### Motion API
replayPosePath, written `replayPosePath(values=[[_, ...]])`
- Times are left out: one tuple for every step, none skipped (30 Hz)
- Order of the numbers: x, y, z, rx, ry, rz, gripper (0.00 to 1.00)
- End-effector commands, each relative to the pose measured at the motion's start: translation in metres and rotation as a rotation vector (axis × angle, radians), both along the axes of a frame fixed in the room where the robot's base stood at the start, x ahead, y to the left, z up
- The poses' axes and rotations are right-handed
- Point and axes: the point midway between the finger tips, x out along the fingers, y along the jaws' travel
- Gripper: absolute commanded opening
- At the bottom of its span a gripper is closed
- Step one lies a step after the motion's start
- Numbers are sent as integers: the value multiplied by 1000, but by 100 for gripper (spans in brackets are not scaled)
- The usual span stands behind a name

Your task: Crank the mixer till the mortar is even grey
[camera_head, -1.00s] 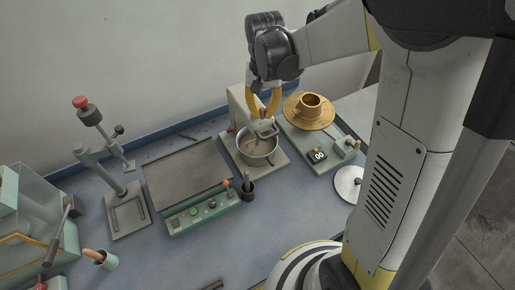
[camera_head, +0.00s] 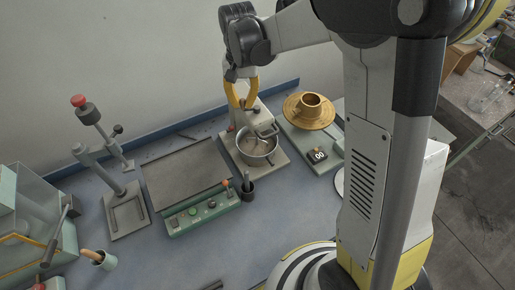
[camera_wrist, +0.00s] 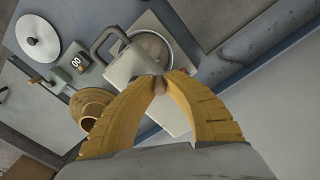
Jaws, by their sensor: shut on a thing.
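The mixer (camera_head: 263,109) is a pale stand on a flat base, with a metal bowl (camera_head: 257,156) under its head. The bowl and the mixer head (camera_wrist: 128,66) also show in the wrist view. The mortar (camera_wrist: 153,45) looks brownish grey; the stirrer and head partly cover it, and I cannot tell how even it is. My gripper (camera_head: 241,104) is at the left side of the mixer head, above and behind the bowl. In the wrist view its yellow fingers meet on the small tan crank knob (camera_wrist: 158,85). The rest of the crank is mostly hidden.
A gold wheel with a cup (camera_head: 310,105) stands close at the right, beside a counter box (camera_head: 318,155). A lever press (camera_head: 125,200) stands further left.

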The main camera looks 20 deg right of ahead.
Motion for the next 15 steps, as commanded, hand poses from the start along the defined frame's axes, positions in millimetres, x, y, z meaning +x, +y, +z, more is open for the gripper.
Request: replayPosePath(values=[[5,-2,0,0,-1,-1,0],[7,-2,0,0,-1,-1,0],[11,-3,0,0,-1,-1,0],[12,-5,0,0,-1,-1,0],[14,-6,0,0,-1,-1,0],[17,-8,0,0,-1,0,0],[19,-9,0,0,-1,0,0],[21,-11,0,0,-1,0,0],[23,-13,0,0,-1,-1,0],[24,-15,0,0,-1,-1,0],[26,-17,0,0,-1,-2,0],[28,-20,0,0,-1,-2,0],[29,-23,0,0,-1,-2,0],[30,-25,0,0,-1,-1,0],[31,-27,0,0,-1,-1,0]])
